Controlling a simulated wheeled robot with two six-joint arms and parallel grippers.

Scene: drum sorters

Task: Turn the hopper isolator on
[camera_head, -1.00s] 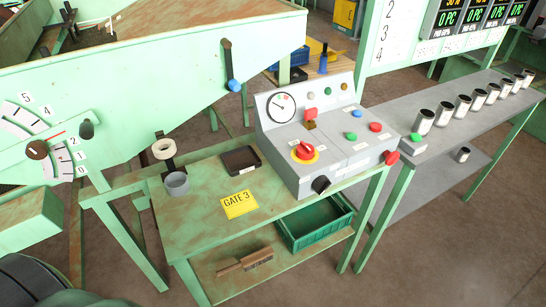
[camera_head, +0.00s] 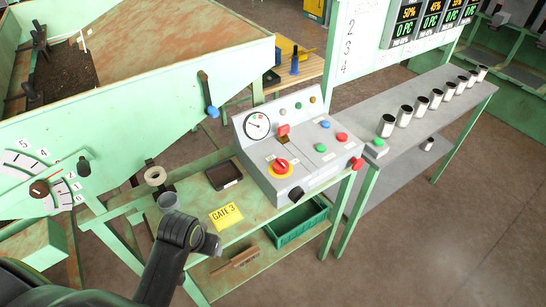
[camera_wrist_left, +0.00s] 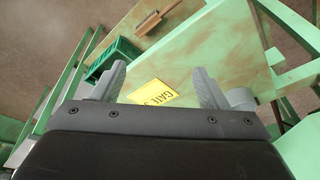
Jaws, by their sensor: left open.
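A red rotary switch on a yellow disc (camera_head: 282,167), which looks like the isolator, is on the sloped front of the grey control box (camera_head: 262,178). Its label is too small to read. My left gripper (camera_wrist_left: 162,84) is open and empty in the left wrist view, above the green table. In the head view my left arm (camera_head: 178,250) comes in at the bottom, its end near the table's front left, lower left of the control box and apart from it. The switch is not seen in the left wrist view. My right gripper is not in view.
The box also has a gauge (camera_head: 257,125), coloured buttons and a black knob (camera_head: 296,194). A green crate (camera_head: 298,226) sits below.

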